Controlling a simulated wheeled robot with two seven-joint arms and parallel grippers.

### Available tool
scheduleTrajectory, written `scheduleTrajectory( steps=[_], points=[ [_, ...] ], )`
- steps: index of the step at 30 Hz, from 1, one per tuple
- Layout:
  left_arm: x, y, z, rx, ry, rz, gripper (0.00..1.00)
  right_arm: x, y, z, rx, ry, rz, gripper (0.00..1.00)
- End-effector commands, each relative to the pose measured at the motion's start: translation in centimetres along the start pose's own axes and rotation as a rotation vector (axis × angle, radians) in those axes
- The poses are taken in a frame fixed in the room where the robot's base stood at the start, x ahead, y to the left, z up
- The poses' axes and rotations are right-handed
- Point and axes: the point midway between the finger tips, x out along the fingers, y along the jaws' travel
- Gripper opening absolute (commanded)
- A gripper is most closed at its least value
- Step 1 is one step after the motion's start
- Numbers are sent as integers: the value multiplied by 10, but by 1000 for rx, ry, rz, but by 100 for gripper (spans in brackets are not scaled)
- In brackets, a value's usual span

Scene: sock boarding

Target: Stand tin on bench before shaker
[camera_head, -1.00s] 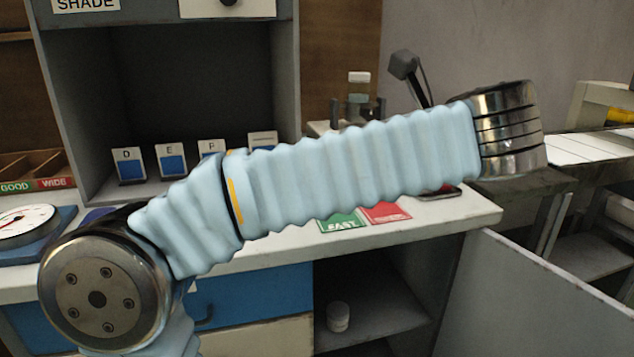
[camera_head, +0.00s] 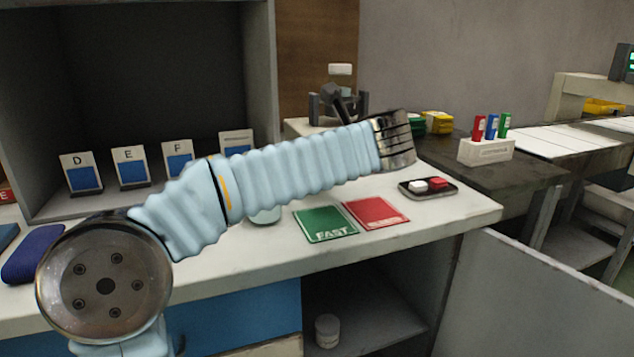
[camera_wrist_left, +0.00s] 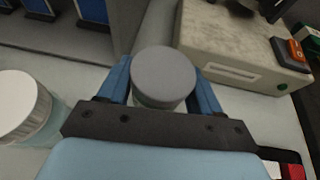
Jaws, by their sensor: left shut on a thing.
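In the left wrist view, my left gripper (camera_wrist_left: 163,90) is shut on a round tin with a grey lid (camera_wrist_left: 163,72), its blue fingers on both sides. The tin looks upright over the pale bench (camera_wrist_left: 226,117); I cannot tell whether it touches it. The shaker, a beige block (camera_wrist_left: 235,45), stands just beyond and right of the tin. In the head view its dark clamp (camera_head: 340,105) shows at the bench's back; my left arm hides the gripper and tin there. My right gripper is not in view.
A white-lidded jar (camera_wrist_left: 22,108) stands left of the gripper. A green card (camera_head: 325,222), a red card (camera_head: 376,213) and a button tray (camera_head: 428,188) lie on the bench (camera_head: 455,211). Lettered cards (camera_head: 131,167) stand in the cubby. Another jar (camera_head: 327,330) sits below.

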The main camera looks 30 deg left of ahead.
Motion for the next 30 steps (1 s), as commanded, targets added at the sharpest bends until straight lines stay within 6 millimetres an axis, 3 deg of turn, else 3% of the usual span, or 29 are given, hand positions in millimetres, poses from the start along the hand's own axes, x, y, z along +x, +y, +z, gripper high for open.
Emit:
scheduleTrajectory(
  steps=[8, 13, 24, 25, 30],
  points=[
    [23, -3, -14, 1, 1, 2, 33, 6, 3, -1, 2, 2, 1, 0],
    [32, -2, -39, 1, 1, 1, 33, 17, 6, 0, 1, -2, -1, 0],
    [33, -2, -42, 0, 0, 0, 33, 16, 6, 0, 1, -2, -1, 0],
    [33, -2, -42, 0, 0, 0, 68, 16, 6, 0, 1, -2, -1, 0],
    [33, -3, -41, 0, 1, 0, 90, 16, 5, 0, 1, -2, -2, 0]
  ],
)
